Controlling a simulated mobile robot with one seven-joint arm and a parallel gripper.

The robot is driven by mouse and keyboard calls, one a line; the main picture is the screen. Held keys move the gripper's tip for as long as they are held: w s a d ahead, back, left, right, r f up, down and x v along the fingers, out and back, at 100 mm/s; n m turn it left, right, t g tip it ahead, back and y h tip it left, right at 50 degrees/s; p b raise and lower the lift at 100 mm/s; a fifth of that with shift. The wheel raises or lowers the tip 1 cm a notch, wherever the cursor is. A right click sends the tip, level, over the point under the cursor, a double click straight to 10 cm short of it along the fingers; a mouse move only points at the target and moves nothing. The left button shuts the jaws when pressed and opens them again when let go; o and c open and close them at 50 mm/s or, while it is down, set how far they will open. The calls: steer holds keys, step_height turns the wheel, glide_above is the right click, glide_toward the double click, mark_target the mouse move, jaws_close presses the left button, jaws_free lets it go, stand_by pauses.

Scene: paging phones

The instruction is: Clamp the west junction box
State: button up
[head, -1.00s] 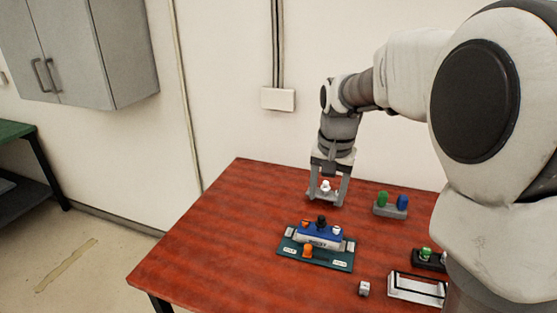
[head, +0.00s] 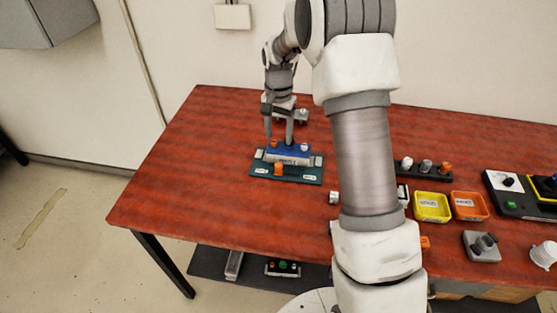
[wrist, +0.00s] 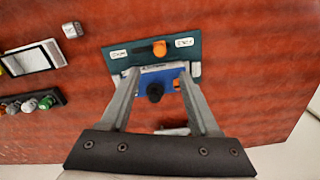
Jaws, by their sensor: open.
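A blue-topped box with a pale front (head: 288,158) sits on a dark teal board (head: 312,178) on the red table. In the wrist view the same blue box (wrist: 171,79) shows a black knob standing up from it, and the teal board (wrist: 125,62) carries an orange knob (wrist: 159,48) and two white labels. The labels are too small to read surely, so I cannot confirm which box is west. My gripper (head: 279,140) is open just above the blue box; in the wrist view its fingers (wrist: 158,78) straddle the box. Contact cannot be told.
A dark rack of knobs (head: 426,168), a yellow tray (head: 432,208) and an orange tray (head: 469,206) lie to the right. A small pale cube (head: 333,198) is near the board. My arm hides part of the table's middle. The table's left side is clear.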

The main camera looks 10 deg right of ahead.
mark_target(279, 165)
step_height(279, 165, down, 12)
steer(key=shift+r, duration=0.25)
jaws_close()
stand_by(0.3)
stand_by(1.1)
